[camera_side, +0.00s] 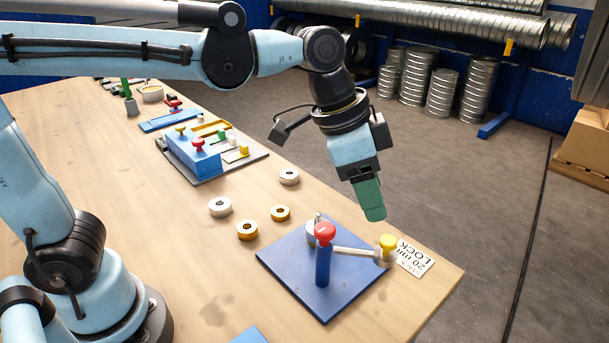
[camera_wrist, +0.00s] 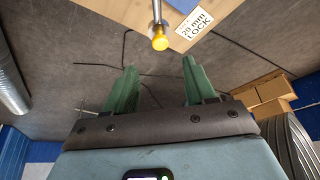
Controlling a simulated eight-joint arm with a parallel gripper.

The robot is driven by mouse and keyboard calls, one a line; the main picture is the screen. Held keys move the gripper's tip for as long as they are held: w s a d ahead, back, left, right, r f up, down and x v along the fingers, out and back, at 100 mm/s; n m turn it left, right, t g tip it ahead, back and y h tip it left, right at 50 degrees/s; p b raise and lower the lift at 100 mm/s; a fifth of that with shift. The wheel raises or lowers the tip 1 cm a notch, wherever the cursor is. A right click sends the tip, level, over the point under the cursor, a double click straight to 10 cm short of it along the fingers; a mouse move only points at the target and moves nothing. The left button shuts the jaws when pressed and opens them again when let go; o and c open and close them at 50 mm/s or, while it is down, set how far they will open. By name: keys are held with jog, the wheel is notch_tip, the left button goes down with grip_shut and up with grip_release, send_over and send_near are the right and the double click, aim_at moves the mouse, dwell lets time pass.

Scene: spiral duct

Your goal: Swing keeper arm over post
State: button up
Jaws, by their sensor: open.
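A blue base plate (camera_side: 290,258) lies near the table's corner. On it stands a blue post (camera_side: 323,271) with a red top (camera_side: 324,232). The silver keeper arm (camera_side: 354,252) runs from near the post rightward to a yellow knob (camera_side: 387,243). A grey round part (camera_side: 311,234) is partly hidden behind the red top. My gripper (camera_side: 371,213) hangs above the knob, apart from it, with green fingers. In the wrist view my gripper (camera_wrist: 158,76) is open and empty; the yellow knob (camera_wrist: 159,42) and keeper arm (camera_wrist: 157,13) lie ahead of the fingers.
A "20 mm LOCK" label (camera_side: 414,258) lies beside the plate, near the table edge. Several silver and brass rings (camera_side: 247,230) lie left of the plate. A blue block fixture (camera_side: 193,150) stands farther back. The space around my gripper is clear.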

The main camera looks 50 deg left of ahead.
aim_at(388, 239)
jog(key=x, duration=0.8)
jog(key=shift+f, duration=0.3)
jog(key=shift+c, duration=0.3)
grip_shut()
